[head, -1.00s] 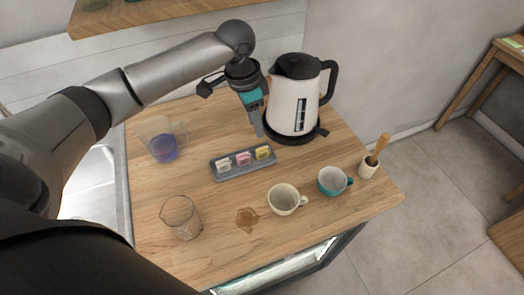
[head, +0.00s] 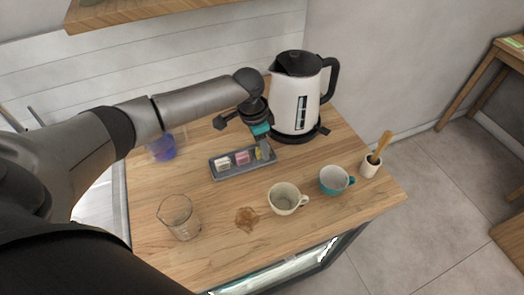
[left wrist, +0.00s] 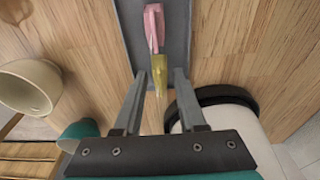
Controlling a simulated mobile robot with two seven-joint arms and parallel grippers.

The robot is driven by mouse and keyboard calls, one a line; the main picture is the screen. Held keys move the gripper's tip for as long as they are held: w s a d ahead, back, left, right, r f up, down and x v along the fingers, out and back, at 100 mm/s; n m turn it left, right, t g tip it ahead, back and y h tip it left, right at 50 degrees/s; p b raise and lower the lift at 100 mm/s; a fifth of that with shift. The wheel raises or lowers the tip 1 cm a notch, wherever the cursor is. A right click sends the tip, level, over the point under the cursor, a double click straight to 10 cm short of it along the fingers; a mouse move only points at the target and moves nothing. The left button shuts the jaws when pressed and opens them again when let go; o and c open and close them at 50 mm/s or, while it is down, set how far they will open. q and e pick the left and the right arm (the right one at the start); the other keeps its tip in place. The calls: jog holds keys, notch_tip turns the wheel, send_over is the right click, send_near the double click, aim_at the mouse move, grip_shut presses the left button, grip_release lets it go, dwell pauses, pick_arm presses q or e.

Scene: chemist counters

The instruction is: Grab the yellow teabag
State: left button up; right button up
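The yellow teabag (head: 258,154) sits at the right end of a grey tray (head: 232,174), partly hidden in the head view by my left gripper (head: 266,153). In the left wrist view, the yellow teabag (left wrist: 159,76) lies between the fingertips of my left gripper (left wrist: 160,73). The fingers are apart, with a gap showing on each side of the teabag. A pink teabag (head: 242,158) stands beside it in the tray, and a white one (head: 222,164) is at the left end. My right gripper is not in view.
A white and black kettle (head: 293,105) stands close behind my left gripper. A cream cup (head: 284,200) and a teal cup (head: 332,182) are in front of the tray. A glass beaker (head: 180,218) and a jug with blue liquid (head: 163,147) stand to the left.

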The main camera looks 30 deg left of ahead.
pick_arm(q)
grip_shut()
dwell(0.4)
jog(key=shift+r, duration=0.15)
